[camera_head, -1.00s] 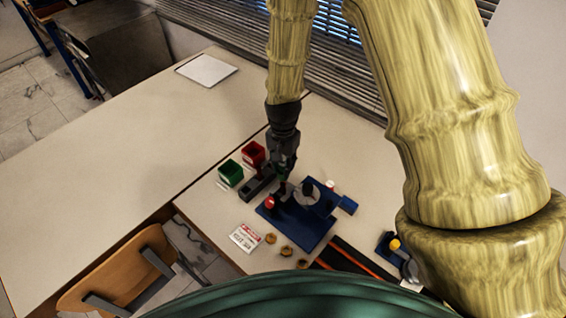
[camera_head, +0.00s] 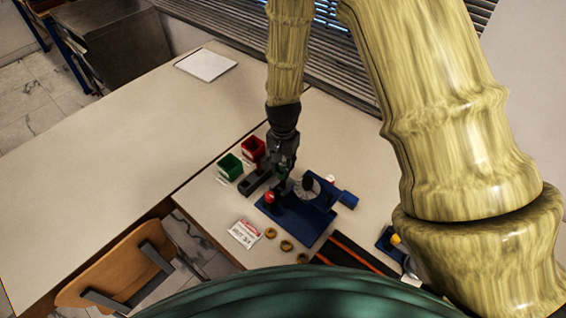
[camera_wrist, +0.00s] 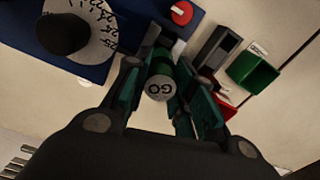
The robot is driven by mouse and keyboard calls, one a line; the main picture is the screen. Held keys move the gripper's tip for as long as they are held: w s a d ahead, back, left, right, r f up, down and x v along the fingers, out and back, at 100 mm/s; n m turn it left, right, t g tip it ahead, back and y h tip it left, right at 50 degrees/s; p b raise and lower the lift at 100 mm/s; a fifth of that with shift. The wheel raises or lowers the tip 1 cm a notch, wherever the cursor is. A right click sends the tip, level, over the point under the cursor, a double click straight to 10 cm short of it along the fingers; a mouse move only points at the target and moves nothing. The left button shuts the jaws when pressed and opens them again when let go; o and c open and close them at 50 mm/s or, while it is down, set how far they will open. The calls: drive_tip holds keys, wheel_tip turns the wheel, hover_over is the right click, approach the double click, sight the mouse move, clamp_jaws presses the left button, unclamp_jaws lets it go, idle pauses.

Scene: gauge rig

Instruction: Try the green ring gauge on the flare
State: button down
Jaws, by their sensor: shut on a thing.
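My gripper (camera_wrist: 172,95) is shut on a round gauge (camera_wrist: 160,87) with a green body and a pale end marked GO. In the head view my gripper (camera_head: 283,172) is over the left part of the blue rig (camera_head: 306,232), close beside its round dial. In the wrist view the dial (camera_wrist: 92,36), with a dark knob and numbers, is at upper left, and a red knob (camera_wrist: 182,12) is beyond the gauge. I cannot pick out the flare; the gripper and gauge hide that part of the rig. I cannot tell whether the gauge touches anything.
A green bin (camera_head: 230,167) and a red bin (camera_head: 252,148) stand left of the rig beside a dark slotted block (camera_head: 256,181). Several brass rings (camera_head: 286,245) and a printed card (camera_head: 244,233) lie in front. The left table is mostly clear.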

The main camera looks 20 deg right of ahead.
sight(283, 163)
drive_tip(key=shift+f+b, duration=0.6)
drive_tip(key=shift+f, duration=0.8)
idle(1.3)
drive_tip(key=shift+r, duration=0.15)
idle(1.5)
drive_tip(key=shift+r+p, duration=2.15)
drive_tip(key=shift+r, duration=0.75)
drive_tip(key=shift+r, duration=0.1)
